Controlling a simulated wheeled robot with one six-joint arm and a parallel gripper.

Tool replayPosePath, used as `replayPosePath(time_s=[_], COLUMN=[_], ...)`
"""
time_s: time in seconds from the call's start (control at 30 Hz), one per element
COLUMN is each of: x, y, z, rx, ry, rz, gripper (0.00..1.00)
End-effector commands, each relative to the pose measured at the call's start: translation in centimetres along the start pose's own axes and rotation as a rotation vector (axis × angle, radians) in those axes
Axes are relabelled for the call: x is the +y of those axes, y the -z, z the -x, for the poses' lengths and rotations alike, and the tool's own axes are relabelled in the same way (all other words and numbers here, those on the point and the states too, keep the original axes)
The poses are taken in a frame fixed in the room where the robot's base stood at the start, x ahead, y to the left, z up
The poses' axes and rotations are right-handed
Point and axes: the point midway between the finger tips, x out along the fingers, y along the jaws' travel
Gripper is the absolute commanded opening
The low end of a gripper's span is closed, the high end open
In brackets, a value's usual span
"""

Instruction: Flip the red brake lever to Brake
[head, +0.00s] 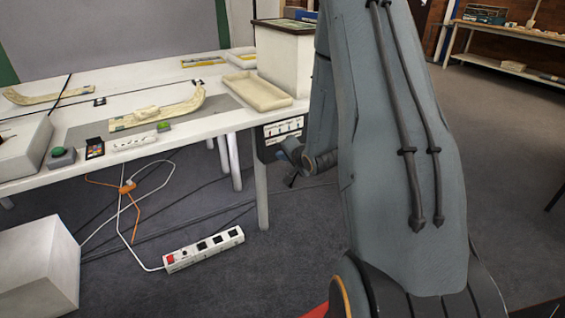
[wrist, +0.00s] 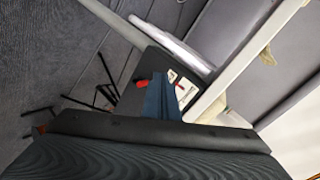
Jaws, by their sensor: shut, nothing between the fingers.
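A dark control box (head: 268,150) hangs below the right end of the white table in the head view. Its upper face has a pale label panel (head: 283,130). In the wrist view the dark box (wrist: 133,100) shows a small red lever (wrist: 141,84) just left of my fingers. The label panel (wrist: 184,92) is on their right. My gripper (wrist: 158,78) is shut and empty, its blue-grey fingers in front of the box. I cannot tell whether they touch the lever, or which way it is set. In the head view the lever does not show clearly.
The white table (head: 215,122) holds a cream tray (head: 258,91), a large white box (head: 284,60) and a green button (head: 61,155). A power strip (head: 203,248) with cables lies on the floor. A white box (head: 38,268) stands at lower left. Floor to the right is mostly clear.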

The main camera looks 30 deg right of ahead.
Motion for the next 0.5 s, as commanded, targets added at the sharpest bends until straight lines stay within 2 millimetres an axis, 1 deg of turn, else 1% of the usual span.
replayPosePath(time_s=[0.03,0.1,0.2,0.3,0.5], x=[2.0,3.1,4.2,4.9,4.8], y=[0.4,1.0,1.6,1.9,2.1], z=[-1.7,-2.9,-3.7,-4.0,-4.7], rx=[0.012,0.021,0.020,0.015,0.009], ry=[0.055,0.138,0.232,0.291,0.328], rz=[-0.078,-0.178,-0.289,-0.358,-0.395], gripper=[0.00,0.00,0.00,0.00,0.00])
